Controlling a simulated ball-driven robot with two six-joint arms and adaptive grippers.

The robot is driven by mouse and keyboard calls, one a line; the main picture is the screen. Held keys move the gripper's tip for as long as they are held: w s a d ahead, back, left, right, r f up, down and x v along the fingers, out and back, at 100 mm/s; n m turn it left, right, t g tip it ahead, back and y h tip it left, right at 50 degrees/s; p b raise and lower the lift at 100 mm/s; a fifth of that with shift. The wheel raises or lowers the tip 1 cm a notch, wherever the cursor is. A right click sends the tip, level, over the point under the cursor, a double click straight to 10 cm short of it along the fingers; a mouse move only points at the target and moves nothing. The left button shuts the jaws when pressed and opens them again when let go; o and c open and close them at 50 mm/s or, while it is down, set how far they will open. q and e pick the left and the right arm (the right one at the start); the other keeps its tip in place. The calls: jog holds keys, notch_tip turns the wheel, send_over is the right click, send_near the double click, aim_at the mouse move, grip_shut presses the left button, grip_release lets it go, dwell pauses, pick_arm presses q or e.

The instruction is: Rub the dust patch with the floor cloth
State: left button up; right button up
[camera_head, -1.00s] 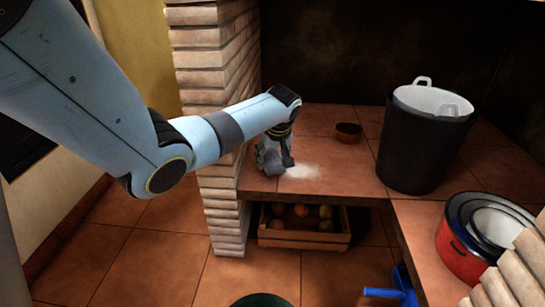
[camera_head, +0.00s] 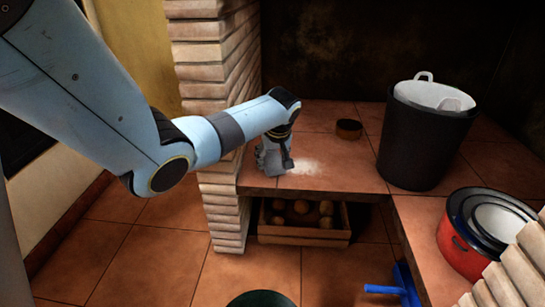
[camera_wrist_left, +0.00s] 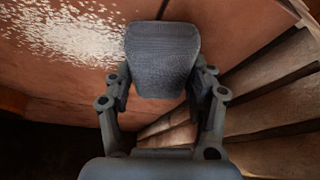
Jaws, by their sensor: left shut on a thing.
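The dust patch (camera_head: 306,167) is a pale, powdery smear on the terracotta tiles of the counter, near its front left edge. In the left wrist view the dust patch (camera_wrist_left: 68,30) shows at the upper left as a speckled whitish spread. My left gripper (camera_head: 272,165) is low at the counter, just left of the dust in the head view. It is shut on the floor cloth (camera_wrist_left: 162,58), a grey-blue, textured folded bundle between the fingers. The cloth is beside the dust in the wrist view; whether it touches the tiles I cannot tell. My right gripper is out of view.
A brick pillar (camera_head: 212,90) stands close left of my left gripper. A small brown bowl (camera_head: 348,129), a black bin (camera_head: 424,140) and red pots (camera_head: 462,248) stand on the counter. A wooden crate (camera_head: 300,240) with round produce sits below. A blue dustpan (camera_head: 405,288) is lower right.

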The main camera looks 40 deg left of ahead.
aim_at(325, 167)
pick_arm(q)
jog(key=shift+d, duration=0.1)
jog(key=shift+w+d+r, duration=0.1)
jog(key=shift+w+d, duration=0.95)
jog(key=shift+d, duration=0.1)
jog(key=shift+w+d+f+b, duration=0.15)
jog(key=shift+w+d+b, duration=0.1)
jog(key=shift+w+d, duration=1)
jog(key=shift+w+d+f+b, duration=0.2)
jog(key=shift+w+d, duration=0.7)
jog(key=shift+d, duration=0.55)
jog(key=shift+w+d+r+b, duration=0.1)
jog(key=shift+w+d+b, duration=0.3)
jog(key=shift+w+d, duration=0.6)
jog(key=shift+w+d+r+b, duration=0.1)
jog(key=shift+w+d+b, duration=0.25)
jog(key=shift+w+d, duration=0.55)
jog(key=shift+d, duration=0.3)
